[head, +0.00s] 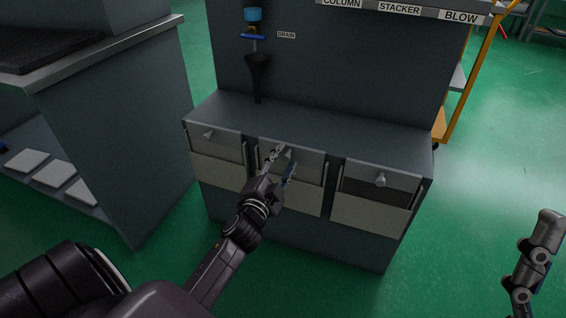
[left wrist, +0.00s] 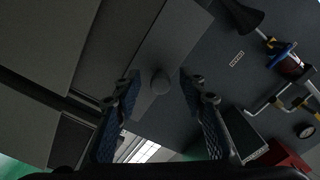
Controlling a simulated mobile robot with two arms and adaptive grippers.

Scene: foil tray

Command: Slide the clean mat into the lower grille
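A grey cabinet has three bays side by side, each with a small knob above a pale lower panel. My left gripper (head: 277,161) is at the middle bay's knob (head: 287,154). In the left wrist view the fingers (left wrist: 158,90) are spread, with the knob (left wrist: 160,83) between them; I cannot tell whether they touch it. My right gripper (head: 530,270) shows partly at the lower right, away from the cabinet; its opening is unclear. I cannot pick out a clean mat or a lower grille with certainty. Several pale flat pads (head: 52,173) lie on a low shelf at the left.
The left knob (head: 208,134) and right knob (head: 381,180) flank the middle bay. A black funnel (head: 258,72) stands at the cabinet's back under a blue-handled valve (head: 253,36). A dark bench (head: 110,120) stands close at left. Green floor is clear at right.

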